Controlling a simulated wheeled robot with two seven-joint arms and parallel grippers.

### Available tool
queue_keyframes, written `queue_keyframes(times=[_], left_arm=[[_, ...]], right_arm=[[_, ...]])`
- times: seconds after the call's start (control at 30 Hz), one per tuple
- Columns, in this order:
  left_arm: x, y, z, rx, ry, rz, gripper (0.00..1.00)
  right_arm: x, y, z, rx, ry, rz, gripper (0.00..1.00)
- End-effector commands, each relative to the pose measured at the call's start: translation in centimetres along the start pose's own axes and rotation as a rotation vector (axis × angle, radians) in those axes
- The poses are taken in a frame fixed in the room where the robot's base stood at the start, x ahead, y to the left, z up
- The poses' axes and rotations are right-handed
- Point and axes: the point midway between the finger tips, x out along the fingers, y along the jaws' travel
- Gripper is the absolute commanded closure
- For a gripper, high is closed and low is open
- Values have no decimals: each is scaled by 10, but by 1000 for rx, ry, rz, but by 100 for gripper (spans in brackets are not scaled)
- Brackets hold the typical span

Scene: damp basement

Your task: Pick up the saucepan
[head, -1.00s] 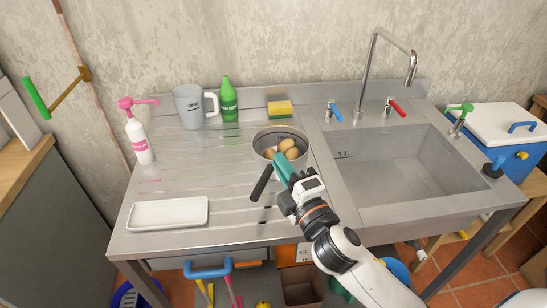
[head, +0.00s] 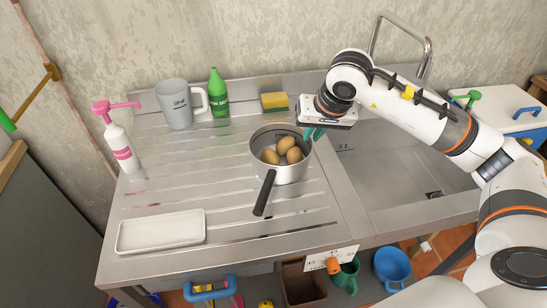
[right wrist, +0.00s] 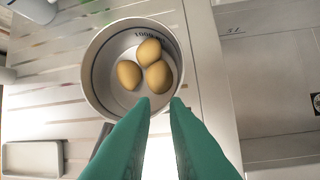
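The saucepan (head: 261,143) is a light metal pan with a black handle (head: 265,192) pointing toward me. It stands upright on the ribbed drainboard, with three brown egg-like objects (head: 283,151) inside. My right gripper (head: 315,136) points down at the pan's right rim. In the right wrist view, my right gripper's teal fingertips (right wrist: 160,103) are apart, over the near rim of the saucepan (right wrist: 93,82). I cannot tell whether they touch it. The left finger partly hides the handle there. My left gripper is not in view.
A white tray (head: 160,232) lies at the drainboard's front left. A grey jug (head: 174,103), green bottle (head: 219,97) and sponge (head: 275,102) stand along the back, a pink-topped pump bottle (head: 121,147) at left. The sink basin (head: 400,165) is right of the pan.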

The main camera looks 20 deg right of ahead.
Motion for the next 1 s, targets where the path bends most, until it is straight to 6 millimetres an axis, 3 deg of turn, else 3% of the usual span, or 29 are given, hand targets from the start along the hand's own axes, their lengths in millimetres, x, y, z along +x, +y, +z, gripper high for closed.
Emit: queue_keyframes(times=[0.17, 0.43, 0.7, 1.0], left_arm=[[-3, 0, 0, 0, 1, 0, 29], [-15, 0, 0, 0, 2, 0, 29], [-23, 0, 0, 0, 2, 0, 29], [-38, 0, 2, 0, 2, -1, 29]], right_arm=[[2, -20, 10, -25, -25, -86, 86], [47, -23, 11, -23, -21, -82, 86], [68, -25, 13, -22, -23, -81, 86], [109, -30, 18, -22, -24, -80, 86]])
